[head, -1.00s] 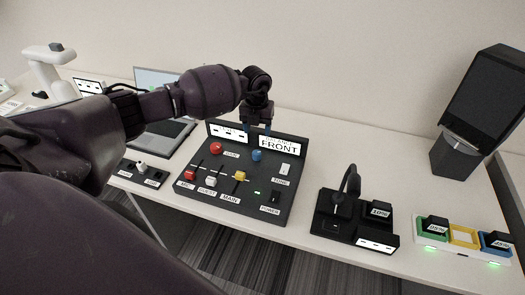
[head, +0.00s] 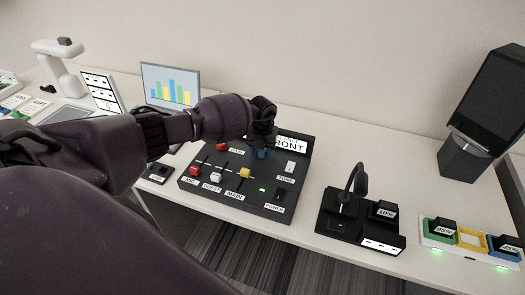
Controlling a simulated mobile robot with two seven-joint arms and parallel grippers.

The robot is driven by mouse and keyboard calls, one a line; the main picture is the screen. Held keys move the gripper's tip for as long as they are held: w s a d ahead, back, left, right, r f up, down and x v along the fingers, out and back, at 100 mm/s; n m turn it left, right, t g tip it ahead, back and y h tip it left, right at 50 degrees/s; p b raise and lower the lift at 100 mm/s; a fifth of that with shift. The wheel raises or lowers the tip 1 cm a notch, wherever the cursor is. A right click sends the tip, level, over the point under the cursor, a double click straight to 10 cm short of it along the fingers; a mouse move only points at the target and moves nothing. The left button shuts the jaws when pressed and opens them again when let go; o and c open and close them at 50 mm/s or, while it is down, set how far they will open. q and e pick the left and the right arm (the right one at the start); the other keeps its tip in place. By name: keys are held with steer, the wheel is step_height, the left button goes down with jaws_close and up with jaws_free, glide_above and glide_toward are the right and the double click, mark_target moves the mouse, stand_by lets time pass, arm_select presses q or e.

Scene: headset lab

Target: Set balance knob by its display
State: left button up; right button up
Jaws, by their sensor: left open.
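The black mixer panel (head: 235,201) stands on the white table. Its display (head: 291,145) reads "RONT" in the part that shows; my left arm hides the rest. The blue knob is below the display and largely hidden by my left gripper (head: 262,152). The gripper comes down from above with its blue-tinted fingertips at the knob. It is open; I cannot tell whether the fingers touch the knob. My right gripper is not in view.
The panel also has a red slider cap (head: 194,171), a white cap (head: 216,177), a yellow cap (head: 244,173) and a white switch (head: 290,167). A laptop (head: 170,85) stands behind.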

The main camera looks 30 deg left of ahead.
arm_select(q)
steer(key=shift+f, duration=0.1)
steer(key=shift+c, duration=0.4)
steer(key=c, duration=0.9)
steer(key=shift+o, duration=0.2)
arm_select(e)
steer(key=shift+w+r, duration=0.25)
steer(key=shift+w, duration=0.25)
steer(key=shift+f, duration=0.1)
arm_select(q)
steer(key=m+b, duration=0.1)
steer(key=m, duration=0.2)
steer(key=shift+m, duration=0.3)
steer(key=shift+m+b, duration=0.35)
steer(key=shift+m, duration=0.65)
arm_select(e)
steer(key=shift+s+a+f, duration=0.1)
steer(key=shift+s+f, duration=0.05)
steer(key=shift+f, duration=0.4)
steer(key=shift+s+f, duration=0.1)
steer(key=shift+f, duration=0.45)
